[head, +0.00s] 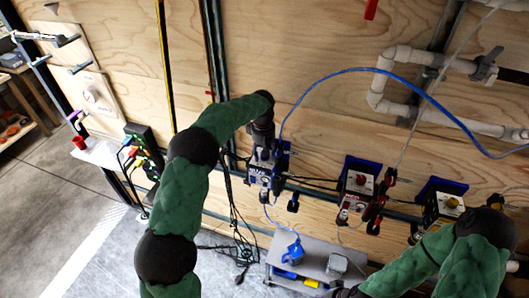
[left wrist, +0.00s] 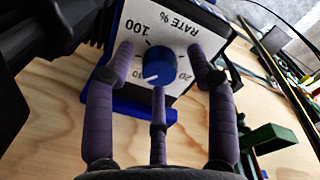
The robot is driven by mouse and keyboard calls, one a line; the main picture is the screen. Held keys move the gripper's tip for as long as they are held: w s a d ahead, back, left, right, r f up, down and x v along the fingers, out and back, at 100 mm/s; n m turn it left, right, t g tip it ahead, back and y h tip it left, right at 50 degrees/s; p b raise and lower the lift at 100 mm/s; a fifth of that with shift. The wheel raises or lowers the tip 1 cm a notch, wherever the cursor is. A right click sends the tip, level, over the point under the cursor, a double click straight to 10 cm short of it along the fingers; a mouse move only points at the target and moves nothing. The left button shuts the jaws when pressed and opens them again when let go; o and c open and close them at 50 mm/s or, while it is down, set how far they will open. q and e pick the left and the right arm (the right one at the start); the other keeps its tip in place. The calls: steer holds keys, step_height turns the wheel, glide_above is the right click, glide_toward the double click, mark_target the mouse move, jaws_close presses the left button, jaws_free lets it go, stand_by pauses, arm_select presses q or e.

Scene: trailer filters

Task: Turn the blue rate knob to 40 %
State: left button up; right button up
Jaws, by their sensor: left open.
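The blue rate knob (left wrist: 160,66) is in the middle of the left wrist view, on a white panel (left wrist: 178,20) marked "RATE %", with "100" and "20" legible. A white pointer mark on the knob points down and slightly left in that view. My left gripper (left wrist: 160,54) is open, with purple fingers left and right of the knob and a third finger below it. Gaps show between the side fingers and the knob. In the head view, my left gripper (head: 263,146) is at the blue pump (head: 280,160), and hides the knob.
A red-knobbed pump (head: 357,182) and a yellow pump (head: 444,203) stand to the right on the same rail. A blue hose (head: 335,72) arcs from the blue pump. A grey shelf (head: 318,252) with a blue jug (head: 295,252) is below. Black cables (head: 238,225) hang nearby.

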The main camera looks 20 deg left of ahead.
arm_select(q)
step_height(320, 180, up, 12)
steer(key=shift+s+a, duration=0.15)
steer(key=shift+s, duration=0.05)
stand_by(0.4)
steer(key=f+m, duration=0.4)
steer(key=m, duration=0.3)
steer(key=f+m+b, duration=0.1)
steer(key=f+m, duration=0.3)
steer(key=m, duration=0.2)
steer(key=f+m, duration=0.3)
steer(key=m, duration=0.4)
steer(key=shift+w+d+f+m, duration=0.2)
steer(key=shift+f+m, duration=0.1)
steer(key=shift+f, duration=0.1)
jaws_close()
